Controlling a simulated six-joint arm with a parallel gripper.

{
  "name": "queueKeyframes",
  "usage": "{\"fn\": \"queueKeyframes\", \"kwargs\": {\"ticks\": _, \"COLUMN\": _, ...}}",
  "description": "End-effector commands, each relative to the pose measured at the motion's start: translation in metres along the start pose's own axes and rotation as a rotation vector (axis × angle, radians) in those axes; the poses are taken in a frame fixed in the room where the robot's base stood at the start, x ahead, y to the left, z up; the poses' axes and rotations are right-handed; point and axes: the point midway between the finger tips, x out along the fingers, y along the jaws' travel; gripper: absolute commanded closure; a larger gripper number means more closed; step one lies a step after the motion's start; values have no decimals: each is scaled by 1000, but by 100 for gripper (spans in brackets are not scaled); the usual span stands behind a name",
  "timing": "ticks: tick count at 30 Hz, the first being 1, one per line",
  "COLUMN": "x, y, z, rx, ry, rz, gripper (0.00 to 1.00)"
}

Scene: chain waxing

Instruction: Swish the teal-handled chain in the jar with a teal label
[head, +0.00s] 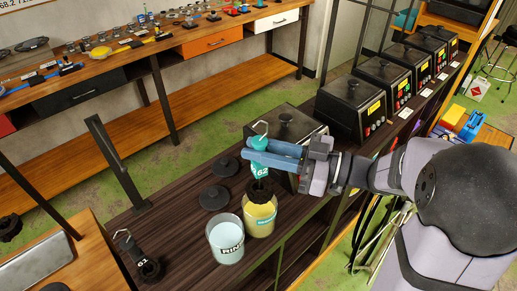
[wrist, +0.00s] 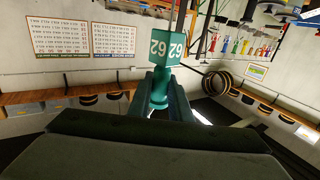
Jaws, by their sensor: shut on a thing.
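My gripper (head: 262,153) is shut on the teal handle (head: 259,170) marked 62, which has a wire hook on top. The teal handle also shows between the fingers in the wrist view (wrist: 160,85). The dark bundled chain (head: 260,187) hangs under the handle, right at the mouth of the jar with a teal label (head: 260,223), which holds yellowish liquid. The chain overlaps the jar's back rim in the head view; I cannot tell how far it is inside. The chain is out of sight in the wrist view.
A jar of pale blue liquid with a dark label (head: 226,243) stands close at the left. Two black lids (head: 214,197) lie behind. A dark-handled chain marked 63 (head: 144,262) is at the front left. Black lidded heaters (head: 352,103) line the bench to the right.

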Motion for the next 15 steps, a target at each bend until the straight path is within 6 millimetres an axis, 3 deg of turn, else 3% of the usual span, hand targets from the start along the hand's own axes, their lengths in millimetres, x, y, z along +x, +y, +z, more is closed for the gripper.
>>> {"fn": "queueKeyframes", "kwargs": {"ticks": 5, "x": 0, "y": 0, "z": 21, "rx": -1, "ry": 1, "rz": 0, "gripper": 100}}
{"fn": "queueKeyframes", "kwargs": {"ticks": 15, "x": 0, "y": 0, "z": 17, "rx": -1, "ry": 2, "rz": -1, "gripper": 100}}
